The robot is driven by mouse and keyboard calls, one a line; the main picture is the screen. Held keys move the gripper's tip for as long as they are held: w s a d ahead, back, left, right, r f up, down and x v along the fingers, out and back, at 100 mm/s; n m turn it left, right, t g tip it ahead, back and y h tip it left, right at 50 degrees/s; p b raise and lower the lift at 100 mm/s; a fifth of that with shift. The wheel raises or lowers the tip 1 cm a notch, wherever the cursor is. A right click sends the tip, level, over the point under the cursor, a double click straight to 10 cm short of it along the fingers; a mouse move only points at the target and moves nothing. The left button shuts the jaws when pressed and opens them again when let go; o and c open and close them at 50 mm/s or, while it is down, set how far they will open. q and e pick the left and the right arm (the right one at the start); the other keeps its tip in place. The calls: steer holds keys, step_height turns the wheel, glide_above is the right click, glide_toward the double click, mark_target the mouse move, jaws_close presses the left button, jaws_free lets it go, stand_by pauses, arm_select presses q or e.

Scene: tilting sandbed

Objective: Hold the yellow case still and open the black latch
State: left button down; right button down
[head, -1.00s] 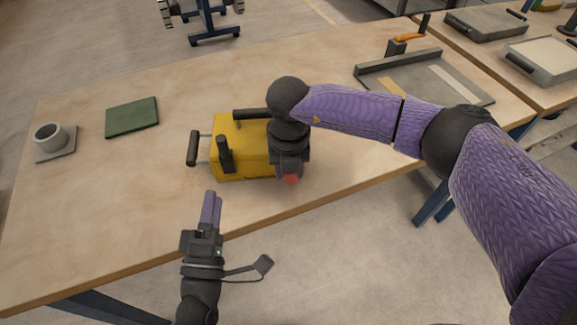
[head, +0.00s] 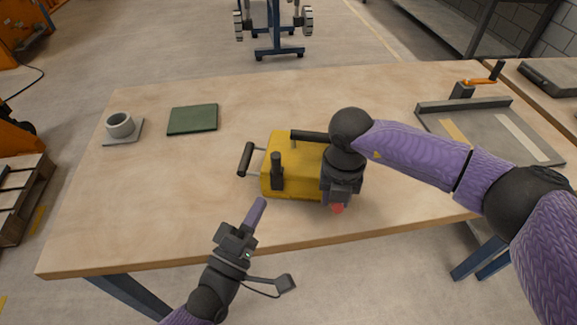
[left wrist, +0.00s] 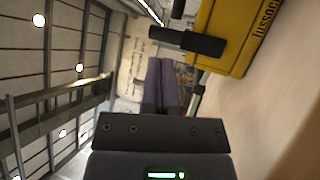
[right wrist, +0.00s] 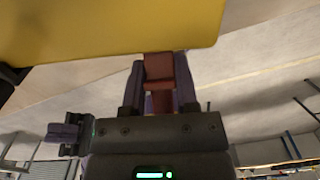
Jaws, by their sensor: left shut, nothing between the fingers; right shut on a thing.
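The yellow case (head: 309,179) stands upright on the workbench. A black upright lever (head: 277,171), which looks like the latch, sits on its near face. A black bar handle (head: 245,159) sticks out at its left end. My left gripper (head: 259,206) is shut and empty, just in front of the case's near left corner, apart from it. In the left wrist view its fingers (left wrist: 161,84) lie below a black cylinder (left wrist: 188,42) beside the case. My right gripper (right wrist: 159,82) is shut on a red block (right wrist: 159,70) at the case's right end; my arm hides that end.
A green mat (head: 192,119) and a grey cup (head: 120,124) on a plate lie further left. A grey tray (head: 490,130) with an orange-handled clamp (head: 480,81) is at the right.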

mark_target(264, 171)
arm_select(q)
steer(key=w+a+r+m+g+h, duration=0.2)
steer(key=w+a+g+h, duration=0.1)
steer(key=w+a+g, duration=0.3)
steer(key=shift+w+a+r+m, duration=0.2)
steer(key=shift+w+a+m, duration=0.15)
steer(key=shift+a, duration=0.8)
steer(key=w+d, duration=0.1)
steer(key=d, duration=0.1)
steer(key=w+d, duration=0.2)
steer(key=d, duration=0.1)
steer(key=w+d, duration=0.1)
steer(key=d, duration=0.2)
steer(key=shift+w+d, duration=0.15)
steer(key=shift+d, duration=0.05)
steer(key=shift+s+d, duration=0.25)
steer(key=shift+s, duration=0.25)
